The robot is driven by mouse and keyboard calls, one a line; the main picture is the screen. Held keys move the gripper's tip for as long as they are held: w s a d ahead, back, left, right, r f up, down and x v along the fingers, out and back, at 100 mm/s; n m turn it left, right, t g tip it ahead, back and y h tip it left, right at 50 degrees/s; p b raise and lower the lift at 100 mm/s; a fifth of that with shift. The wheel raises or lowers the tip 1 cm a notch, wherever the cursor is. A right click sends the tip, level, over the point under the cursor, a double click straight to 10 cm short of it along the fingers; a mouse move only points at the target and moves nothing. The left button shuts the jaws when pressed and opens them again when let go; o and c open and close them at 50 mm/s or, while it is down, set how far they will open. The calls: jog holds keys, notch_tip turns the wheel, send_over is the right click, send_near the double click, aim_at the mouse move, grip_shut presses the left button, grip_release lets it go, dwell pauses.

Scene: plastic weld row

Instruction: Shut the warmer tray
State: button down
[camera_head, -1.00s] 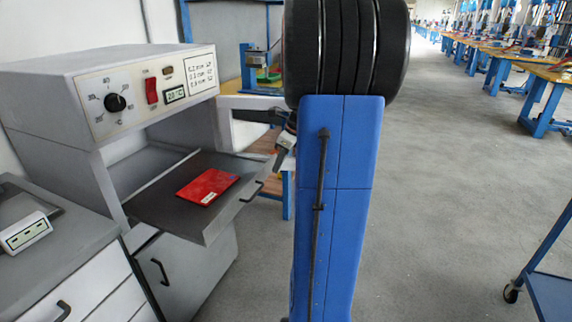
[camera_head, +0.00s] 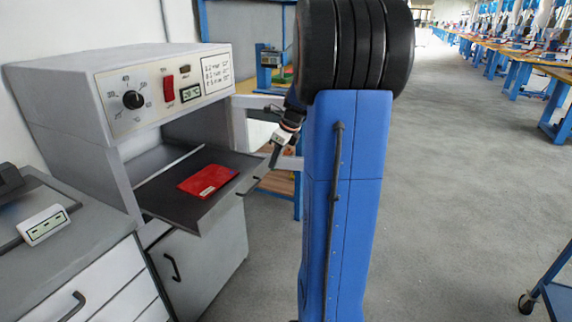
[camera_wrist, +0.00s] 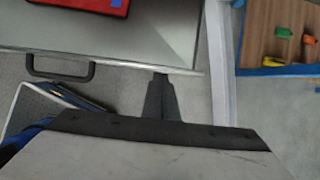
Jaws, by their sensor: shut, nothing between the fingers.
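The warmer tray (camera_head: 158,194) is a dark flat drawer pulled out of the grey warmer housing (camera_head: 150,85). It carries a flat red packet (camera_head: 208,181). A dark handle is on its front edge. My gripper (camera_head: 273,160) is shut and empty, close to the tray's front right corner. In the wrist view my gripper (camera_wrist: 160,80) points at the tray's front edge, to the right of the handle (camera_wrist: 60,70). The tray (camera_wrist: 150,40) fills the upper left there, with part of the red packet (camera_wrist: 95,4). I cannot tell whether the fingertips touch the edge.
A cabinet (camera_head: 200,265) stands under the warmer, and a grey counter with drawers (camera_head: 80,260) is at the left. A workbench (camera_head: 280,183) stands behind my arm. A blue cart (camera_head: 555,290) is at the lower right. The grey floor (camera_head: 450,190) between is clear.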

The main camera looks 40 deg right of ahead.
send_near(235, 165)
jog(key=w+f, duration=0.1)
jog(key=w, duration=0.1)
jog(key=w+f, duration=0.3)
jog(key=w, duration=0.1)
jog(key=shift+d+f, duration=0.1)
jog(key=shift+f, duration=0.2)
jog(key=v, duration=1.7)
jog(key=s+a+f+n+t+h, duration=0.1)
jog(key=s+a+f+n+h, duration=0.2)
jog(key=n, duration=0.7)
jog(key=s+a+f+n+t+h, duration=0.1)
jog(key=s+a+f+n+t, duration=0.15)
jog(key=f+n, duration=0.45)
jog(key=w+f, duration=0.2)
jog(key=w+f+n, duration=0.1)
jog(key=w+f, duration=0.1)
jog(key=w+d+f+n, duration=0.1)
jog(key=w+f, duration=0.1)
jog(key=shift+w+f+g, duration=0.15)
jog(key=shift+w+g, duration=0.05)
jog(key=shift+g, duration=0.15)
jog(key=shift+w+a, duration=0.25)
jog(key=shift+w, duration=0.3)
jog(key=shift+w+a, duration=0.25)
jog(key=shift+w, duration=0.25)
jog(key=shift+w+a, duration=0.2)
jog(key=shift+w, duration=0.45)
